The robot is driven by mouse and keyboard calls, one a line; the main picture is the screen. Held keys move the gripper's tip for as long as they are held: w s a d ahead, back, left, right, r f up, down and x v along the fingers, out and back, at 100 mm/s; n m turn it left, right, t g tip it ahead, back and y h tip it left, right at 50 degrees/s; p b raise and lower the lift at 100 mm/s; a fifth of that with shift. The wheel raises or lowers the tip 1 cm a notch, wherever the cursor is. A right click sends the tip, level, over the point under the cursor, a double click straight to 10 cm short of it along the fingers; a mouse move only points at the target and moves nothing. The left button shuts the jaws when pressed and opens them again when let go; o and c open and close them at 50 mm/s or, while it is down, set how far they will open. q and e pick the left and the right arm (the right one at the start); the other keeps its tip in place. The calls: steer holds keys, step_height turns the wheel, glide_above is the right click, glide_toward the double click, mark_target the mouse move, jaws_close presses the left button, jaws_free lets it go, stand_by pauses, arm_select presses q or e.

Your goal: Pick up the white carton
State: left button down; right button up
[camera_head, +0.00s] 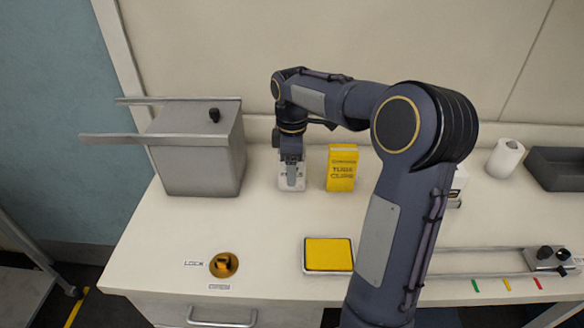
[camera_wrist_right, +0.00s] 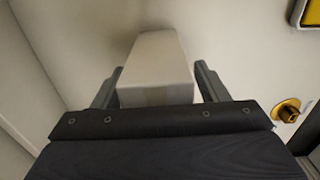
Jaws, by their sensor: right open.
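The white carton (camera_wrist_right: 155,62) stands on the bench and fills the space between my right gripper's two fingers in the right wrist view. My right gripper (camera_wrist_right: 157,82) is open, with one finger on each side of the carton. I cannot tell whether the fingers touch it. In the head view my right gripper (camera_head: 291,172) points down over the carton (camera_head: 293,185), of which only the lower part shows below and beside the fingers. My left gripper is not in view.
A yellow box (camera_head: 342,168) stands just right of the carton. A grey metal box (camera_head: 198,160) with two rails is to the left. In front lie a yellow pad (camera_head: 328,255) and a round orange lock fitting (camera_head: 224,264). A white roll (camera_head: 505,158) and dark tray (camera_head: 556,167) stand far right.

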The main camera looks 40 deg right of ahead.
steer(key=c, duration=1.1)
steer(key=shift+r, duration=0.1)
